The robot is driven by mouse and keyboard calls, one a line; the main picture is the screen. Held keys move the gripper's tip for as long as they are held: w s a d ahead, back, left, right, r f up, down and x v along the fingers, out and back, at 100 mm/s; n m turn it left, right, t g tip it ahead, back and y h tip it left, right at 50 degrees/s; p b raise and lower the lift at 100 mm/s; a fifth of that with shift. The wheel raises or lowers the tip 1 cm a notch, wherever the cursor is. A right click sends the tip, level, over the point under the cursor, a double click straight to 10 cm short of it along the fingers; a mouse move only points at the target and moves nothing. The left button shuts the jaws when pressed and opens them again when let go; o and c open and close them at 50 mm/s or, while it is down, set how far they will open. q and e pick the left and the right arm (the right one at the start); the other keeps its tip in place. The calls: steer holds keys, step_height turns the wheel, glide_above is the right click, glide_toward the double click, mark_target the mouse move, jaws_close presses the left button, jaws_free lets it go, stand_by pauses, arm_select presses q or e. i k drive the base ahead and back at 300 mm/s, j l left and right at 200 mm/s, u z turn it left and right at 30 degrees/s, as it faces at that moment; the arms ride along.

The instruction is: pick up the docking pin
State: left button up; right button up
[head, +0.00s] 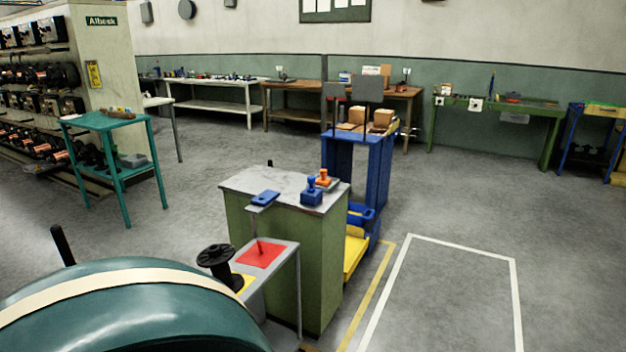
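I cannot tell for sure which thing is the docking pin. A black flanged spool (215,260) stands beside a yellow patch on that stand. Neither of my grippers is in view.
A rounded teal shape of unclear kind fills the lower left and hides the floor there. A blue rack (372,180) with a yellow tray stands behind the cabinet. A teal table (105,122) is at left. The floor at right, with a white outlined box (440,295), is clear.

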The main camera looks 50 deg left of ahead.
mark_target(311, 179)
steer(key=i+j+u, duration=0.1)
steer(key=i+u, duration=0.3)
steer(key=i, duration=0.3)
steer(key=i+l+u, duration=0.1)
steer(key=i+u, duration=0.3)
steer(key=i, duration=0.35)
